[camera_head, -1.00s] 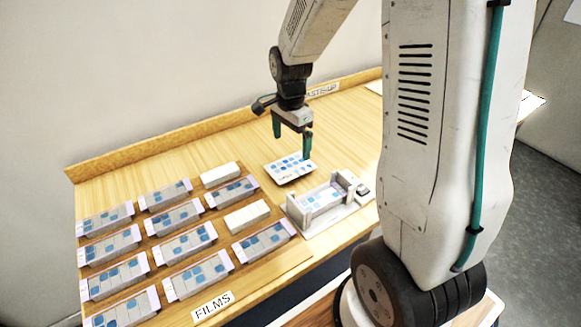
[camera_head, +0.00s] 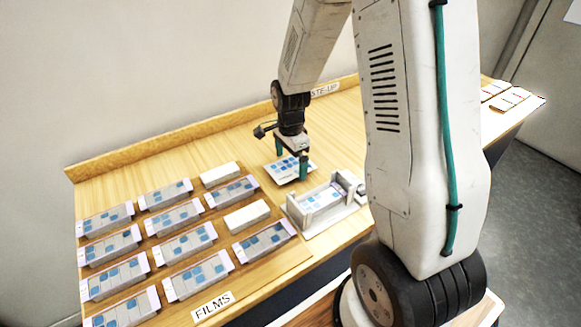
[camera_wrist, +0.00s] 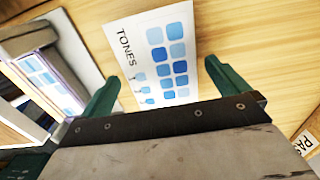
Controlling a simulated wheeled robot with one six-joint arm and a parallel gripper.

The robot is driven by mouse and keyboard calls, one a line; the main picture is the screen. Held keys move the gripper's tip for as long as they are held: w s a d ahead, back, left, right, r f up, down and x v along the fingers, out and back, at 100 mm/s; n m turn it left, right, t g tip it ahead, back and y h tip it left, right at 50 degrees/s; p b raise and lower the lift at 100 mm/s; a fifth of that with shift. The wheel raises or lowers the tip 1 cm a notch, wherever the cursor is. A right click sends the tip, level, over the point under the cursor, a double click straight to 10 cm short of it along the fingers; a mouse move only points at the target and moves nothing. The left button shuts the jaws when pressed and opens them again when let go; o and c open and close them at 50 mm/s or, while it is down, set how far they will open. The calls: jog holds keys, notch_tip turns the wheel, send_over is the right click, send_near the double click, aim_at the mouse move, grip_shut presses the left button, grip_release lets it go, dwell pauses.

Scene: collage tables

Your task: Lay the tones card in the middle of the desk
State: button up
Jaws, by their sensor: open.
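The tones card (camera_head: 284,171) is a white card with rows of blue squares, lying on the wooden desk (camera_head: 225,148). In the wrist view the card (camera_wrist: 148,42) shows the word TONES and lies between and beyond my gripper's fingers. My gripper (camera_head: 291,170) is open with teal fingers, pointing down right at the card. In the wrist view the gripper (camera_wrist: 160,85) has its fingers apart, one on each side of the card's near part. I cannot tell whether the fingers touch the card or the desk.
A grey holder (camera_head: 318,208) with a blue-patterned film stands just in front of the card. Several film blocks (camera_head: 183,244) and two plain white blocks (camera_head: 247,216) fill the left board, labelled FILMS (camera_head: 213,305). The desk behind the card is clear up to the raised back edge.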

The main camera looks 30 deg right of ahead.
jog(key=c, duration=0.9)
